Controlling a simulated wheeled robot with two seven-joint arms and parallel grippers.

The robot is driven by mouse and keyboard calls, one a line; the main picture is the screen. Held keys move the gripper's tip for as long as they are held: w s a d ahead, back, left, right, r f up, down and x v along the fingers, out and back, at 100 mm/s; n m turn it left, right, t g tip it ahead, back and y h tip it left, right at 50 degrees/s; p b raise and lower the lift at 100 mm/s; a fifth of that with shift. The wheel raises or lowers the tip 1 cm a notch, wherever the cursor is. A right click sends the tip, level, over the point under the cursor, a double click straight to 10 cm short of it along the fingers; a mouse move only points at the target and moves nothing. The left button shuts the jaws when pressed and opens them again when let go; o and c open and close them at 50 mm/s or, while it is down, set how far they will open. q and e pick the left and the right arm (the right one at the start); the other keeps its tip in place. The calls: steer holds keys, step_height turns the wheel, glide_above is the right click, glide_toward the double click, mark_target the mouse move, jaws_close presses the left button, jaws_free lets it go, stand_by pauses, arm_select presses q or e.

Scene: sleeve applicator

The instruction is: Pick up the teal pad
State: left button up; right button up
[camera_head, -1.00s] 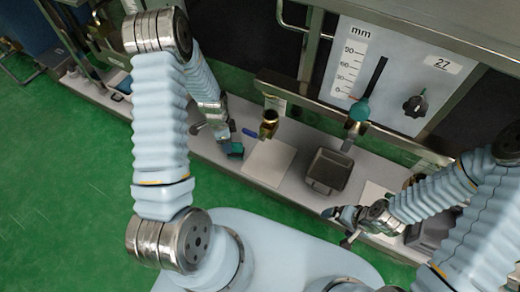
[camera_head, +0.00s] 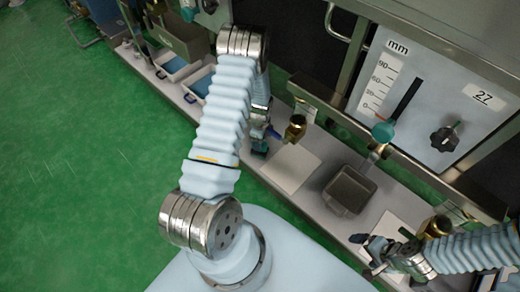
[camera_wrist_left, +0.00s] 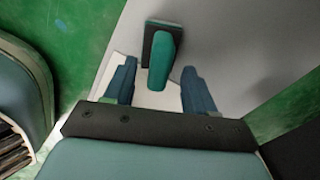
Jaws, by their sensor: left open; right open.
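The teal pad (camera_wrist_left: 161,58) shows in the left wrist view as a rounded teal grip on a dark rectangular base. It lies on the grey bench just beyond the fingertips, between their lines. In the head view the teal pad (camera_head: 259,148) is small and partly hidden by my left arm. My left gripper (camera_wrist_left: 158,82) is open, with one blue finger on each side and nothing clearly held between them. My right gripper (camera_head: 368,255) is open at the bench's front edge, lower right in the head view, away from the pad.
A pale square plate (camera_head: 291,167) lies beside the pad, with a brass fitting (camera_head: 295,128) behind it. A grey square bin (camera_head: 349,190) stands further right. The mm scale panel (camera_head: 430,95) rises behind. Blue-lined trays (camera_head: 171,66) sit at the bench's far left.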

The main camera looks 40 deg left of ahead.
mark_target(263, 154)
arm_select(q)
step_height(263, 154, down, 4)
steer(key=shift+a, duration=0.1)
jaws_close()
steer(key=shift+r, duration=0.15)
stand_by(0.3)
